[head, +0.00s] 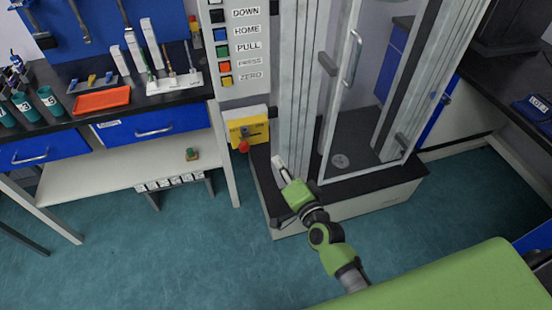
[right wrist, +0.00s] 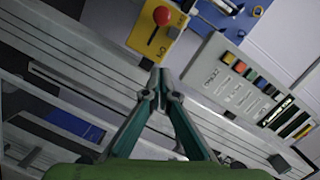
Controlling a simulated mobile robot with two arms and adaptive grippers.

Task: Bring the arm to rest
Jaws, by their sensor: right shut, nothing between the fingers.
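My right arm (head: 325,238) reaches from the lower right over the front of the tall testing machine (head: 298,90). My right gripper (head: 279,166) is at the machine's lower left front corner, above its dark base ledge. In the right wrist view the fingertips (right wrist: 160,76) meet, shut and empty, with the machine's grey column behind them. I cannot tell whether they touch it. My left gripper is not in view.
A yellow box with a red knob (head: 243,146) is close to the gripper's left. The button panel (head: 238,45) stands above it. The glass door (head: 345,90) has a vertical handle. A bench with an orange tray (head: 102,100) stands left. The floor (head: 170,260) in front is clear.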

